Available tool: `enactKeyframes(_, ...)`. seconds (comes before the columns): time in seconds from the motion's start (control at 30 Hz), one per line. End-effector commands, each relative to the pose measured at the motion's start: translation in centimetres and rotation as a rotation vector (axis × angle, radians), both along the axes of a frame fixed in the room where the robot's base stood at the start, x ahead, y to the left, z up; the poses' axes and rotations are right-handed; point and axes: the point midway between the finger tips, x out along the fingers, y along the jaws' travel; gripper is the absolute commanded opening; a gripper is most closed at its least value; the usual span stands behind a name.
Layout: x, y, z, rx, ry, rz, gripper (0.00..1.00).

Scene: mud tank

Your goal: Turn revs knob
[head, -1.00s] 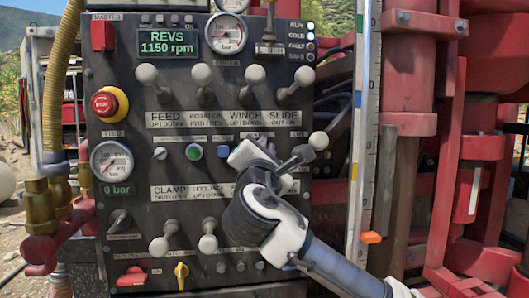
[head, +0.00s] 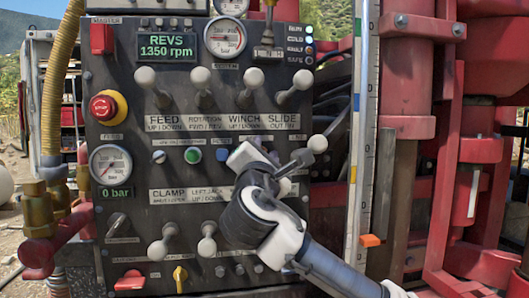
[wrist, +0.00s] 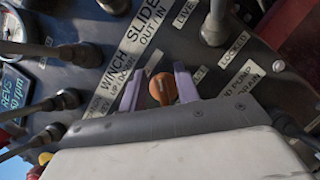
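The revs knob (wrist: 162,90) is orange and sits between the two pale purple fingers of my gripper (wrist: 160,88) in the wrist view. The green REVS display (head: 167,47) at the panel's top reads 1350 rpm.
A row of round-topped levers (head: 202,76) stands above my gripper. Clamp and jack levers (head: 208,238) are below left. A red emergency stop (head: 103,107) and a gauge (head: 110,164) are at left. A lever with a pale ball (head: 317,144) is close at right.

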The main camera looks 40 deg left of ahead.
Motion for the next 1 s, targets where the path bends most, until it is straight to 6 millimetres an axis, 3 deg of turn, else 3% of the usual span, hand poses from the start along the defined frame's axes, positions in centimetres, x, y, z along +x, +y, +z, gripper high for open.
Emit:
enactKeyframes(0.23, -1.8, -1.2, -0.9, 0.000, -0.003, 0.002, 0.32)
enactKeyframes(0.7, -9.7, -6.4, -3.5, 0.001, -0.003, 0.002, 0.32)
enactKeyframes(1.0, -11.1, -7.4, -3.8, 0.000, -0.001, 0.001, 0.32)
